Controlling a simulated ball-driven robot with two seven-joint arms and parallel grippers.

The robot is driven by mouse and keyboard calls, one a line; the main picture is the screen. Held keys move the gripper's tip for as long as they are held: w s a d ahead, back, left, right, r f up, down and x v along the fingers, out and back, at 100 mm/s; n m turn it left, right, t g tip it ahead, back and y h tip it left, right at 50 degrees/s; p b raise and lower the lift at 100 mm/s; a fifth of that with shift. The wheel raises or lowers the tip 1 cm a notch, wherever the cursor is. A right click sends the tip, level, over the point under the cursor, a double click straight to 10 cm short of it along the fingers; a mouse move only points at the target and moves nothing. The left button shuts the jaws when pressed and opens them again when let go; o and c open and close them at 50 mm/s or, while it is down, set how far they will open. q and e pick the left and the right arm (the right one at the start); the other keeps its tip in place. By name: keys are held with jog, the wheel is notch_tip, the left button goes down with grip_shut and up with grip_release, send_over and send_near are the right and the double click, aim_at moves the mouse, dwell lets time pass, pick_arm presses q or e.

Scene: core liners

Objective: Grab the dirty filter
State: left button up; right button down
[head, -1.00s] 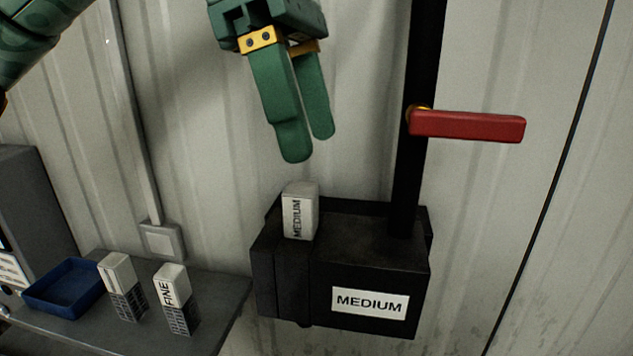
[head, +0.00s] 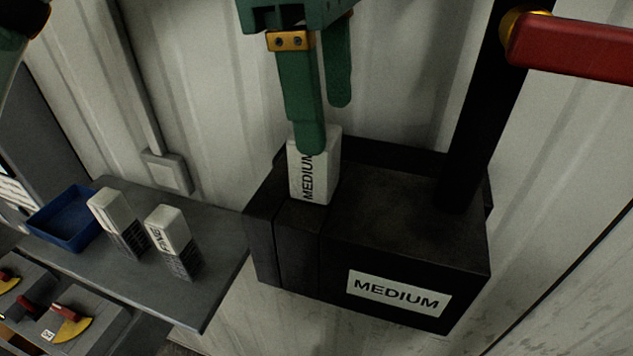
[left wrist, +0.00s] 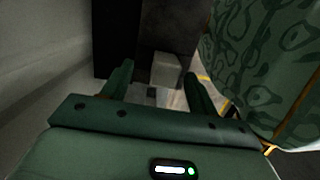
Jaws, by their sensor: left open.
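The filter (head: 313,182) is a pale block marked MEDIUM. It stands upright in the top left of the black box (head: 400,225), which has its own MEDIUM label. My left gripper (head: 325,128) is open, with its green fingers pointing down at the filter. In the head view one finger overlaps the filter's upper front and the other is behind it; contact cannot be told. In the left wrist view the filter's pale top (left wrist: 166,70) shows between the open fingers (left wrist: 158,80). My right gripper is not in view.
A grey shelf (head: 205,290) at left holds a blue tray (head: 68,243) and two pale filters, one (head: 118,222) unread and one marked FINE (head: 171,240). A black post rises from the box, with a red handle (head: 575,48) at upper right.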

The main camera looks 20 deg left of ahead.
aim_at(315, 192)
pick_arm(q)
jog(key=f, duration=0.5)
jog(key=shift+s+a+f+p, duration=0.2)
jog(key=shift+s+f+p, duration=0.05)
jog(key=shift+s+p, duration=0.1)
jog(key=shift+s, duration=0.1)
jog(key=c, duration=1.1)
jog(key=shift+r, duration=0.1)
